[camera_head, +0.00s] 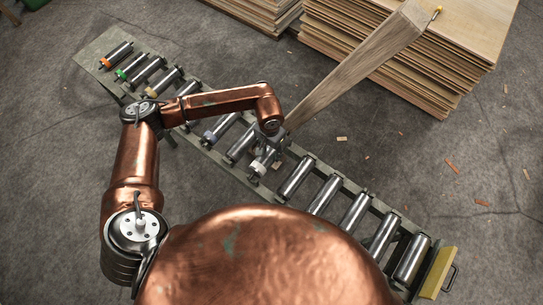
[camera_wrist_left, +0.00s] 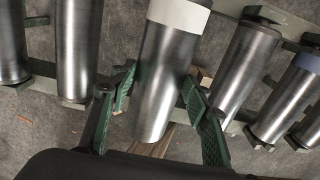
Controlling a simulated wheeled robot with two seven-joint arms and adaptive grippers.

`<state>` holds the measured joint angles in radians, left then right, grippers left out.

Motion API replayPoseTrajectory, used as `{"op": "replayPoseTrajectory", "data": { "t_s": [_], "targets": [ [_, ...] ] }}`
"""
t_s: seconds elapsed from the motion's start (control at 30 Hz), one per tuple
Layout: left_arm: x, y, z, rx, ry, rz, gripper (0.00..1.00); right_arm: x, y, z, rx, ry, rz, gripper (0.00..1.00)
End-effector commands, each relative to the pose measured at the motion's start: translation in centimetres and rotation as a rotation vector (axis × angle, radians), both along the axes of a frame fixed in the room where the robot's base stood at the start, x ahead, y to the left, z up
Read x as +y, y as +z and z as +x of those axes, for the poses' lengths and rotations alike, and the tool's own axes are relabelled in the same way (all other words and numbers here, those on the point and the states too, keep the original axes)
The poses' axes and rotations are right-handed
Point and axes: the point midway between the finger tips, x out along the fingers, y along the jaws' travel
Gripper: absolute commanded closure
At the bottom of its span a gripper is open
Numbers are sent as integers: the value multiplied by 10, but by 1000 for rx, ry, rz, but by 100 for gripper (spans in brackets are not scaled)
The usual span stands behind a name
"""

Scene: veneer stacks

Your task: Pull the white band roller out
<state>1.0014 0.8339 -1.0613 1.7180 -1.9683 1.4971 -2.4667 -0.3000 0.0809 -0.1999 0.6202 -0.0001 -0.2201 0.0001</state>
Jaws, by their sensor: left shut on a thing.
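The white band roller (camera_head: 263,161) is a steel cylinder with a white band, at the middle of the roller conveyor (camera_head: 92,55) in the head view. In the left wrist view it (camera_wrist_left: 164,75) runs between the green finger pads, with its white band at the top edge. My left gripper (camera_head: 273,140) is shut on this roller at its far part. I cannot tell whether its ends sit in the conveyor's rails. My right gripper is not in view.
Neighbouring rollers lie close on both sides, including one with a blue-grey band (camera_head: 212,136). A wooden beam (camera_head: 355,67) rises just beyond my left gripper. Veneer stacks (camera_head: 400,70) stand behind. Wood scraps lie on the grey floor, otherwise open at right.

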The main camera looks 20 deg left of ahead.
Motion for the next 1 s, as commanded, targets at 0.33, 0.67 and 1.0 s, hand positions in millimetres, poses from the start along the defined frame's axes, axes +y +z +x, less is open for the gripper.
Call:
{"op": "replayPoseTrajectory", "data": {
  "t_s": [0.33, 0.67, 1.0],
  "targets": [
    [0, 27, 1, -3, 0, 0, 94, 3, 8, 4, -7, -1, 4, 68],
    [0, 37, 0, -1, 0, 1, 94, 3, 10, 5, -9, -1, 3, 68],
    [17, 43, -27, 7, 73, -4, 94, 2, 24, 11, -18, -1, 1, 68]
  ]
}}
